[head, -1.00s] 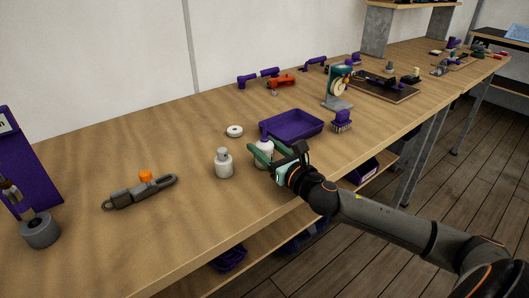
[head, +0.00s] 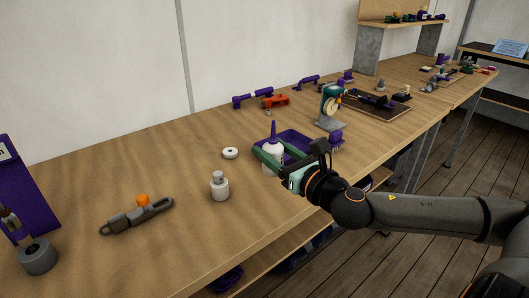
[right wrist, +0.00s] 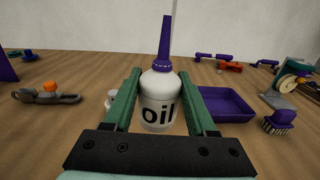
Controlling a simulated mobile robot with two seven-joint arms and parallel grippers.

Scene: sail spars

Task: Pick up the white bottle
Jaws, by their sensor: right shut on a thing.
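The white bottle (head: 274,158) has a purple nozzle and stands upright between the green fingers of my right gripper (head: 266,158). In the right wrist view the bottle (right wrist: 158,101) shows the dark word "oil". The right gripper (right wrist: 164,104) is shut on its body from both sides. The bottle appears raised a little above the wooden table, but the gripper partly hides its base in the head view. My left gripper is not in view.
A purple tray (head: 318,150) lies just behind the bottle. A green machine (head: 331,104) stands further back. Table at left centre is mostly clear.

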